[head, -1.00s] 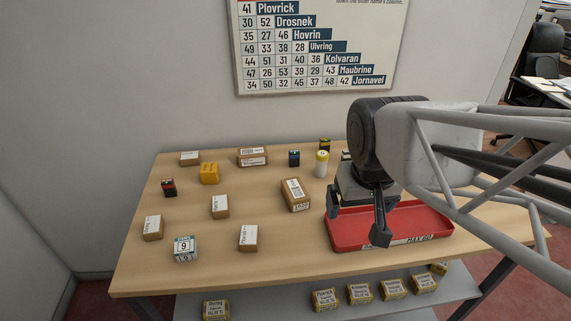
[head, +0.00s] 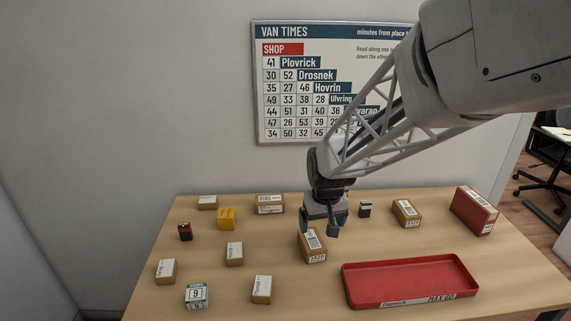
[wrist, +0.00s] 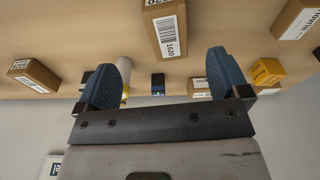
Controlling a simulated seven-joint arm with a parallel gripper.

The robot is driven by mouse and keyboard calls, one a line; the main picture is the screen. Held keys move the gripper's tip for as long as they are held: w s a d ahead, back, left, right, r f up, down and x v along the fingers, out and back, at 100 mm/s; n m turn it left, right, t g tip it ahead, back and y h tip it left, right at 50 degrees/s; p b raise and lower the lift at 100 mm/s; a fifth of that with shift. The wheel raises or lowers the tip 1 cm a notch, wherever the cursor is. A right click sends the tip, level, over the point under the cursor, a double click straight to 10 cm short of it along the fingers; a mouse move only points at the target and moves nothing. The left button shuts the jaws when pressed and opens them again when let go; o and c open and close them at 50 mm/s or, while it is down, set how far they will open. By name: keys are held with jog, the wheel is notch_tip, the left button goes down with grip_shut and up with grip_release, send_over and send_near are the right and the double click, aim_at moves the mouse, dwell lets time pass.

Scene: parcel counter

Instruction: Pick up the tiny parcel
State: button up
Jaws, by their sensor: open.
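Several small brown parcels with white labels lie on the counter, and I cannot tell for certain which is the tiny one. One stands back left (head: 207,202), one at mid-left (head: 235,255), one at far left (head: 166,271), one at front (head: 261,291). A larger labelled parcel (head: 315,255) is just below my gripper (head: 319,230); it also shows at the top of the wrist view (wrist: 169,28). My gripper is open, fingers pointing down, with nothing between them. The wrist view shows both fingertips (wrist: 165,75) apart, with the counter beyond.
A red tray (head: 410,298) lies front right. A red-brown box (head: 474,211) stands at the right edge, another parcel (head: 406,213) left of it. A yellow block (head: 227,218), red-black battery (head: 185,231) and number-9 block (head: 196,296) are on the left.

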aim_at(312, 239)
jog(key=w+f, duration=0.1)
jog(key=w+a+f, duration=0.1)
jog(key=w+f, duration=0.1)
jog(key=shift+w+a, duration=0.1)
jog(key=shift+w+f, duration=0.15)
jog(key=shift+f, duration=1.2)
jog(key=shift+w+a+f, duration=0.1)
jog(key=shift+w+f, duration=0.05)
jog(key=shift+f, duration=1.15)
jog(key=shift+w+a+f, duration=0.1)
jog(key=shift+w+f, duration=0.05)
jog(key=shift+f, duration=1.1)
jog(key=shift+c, duration=0.2)
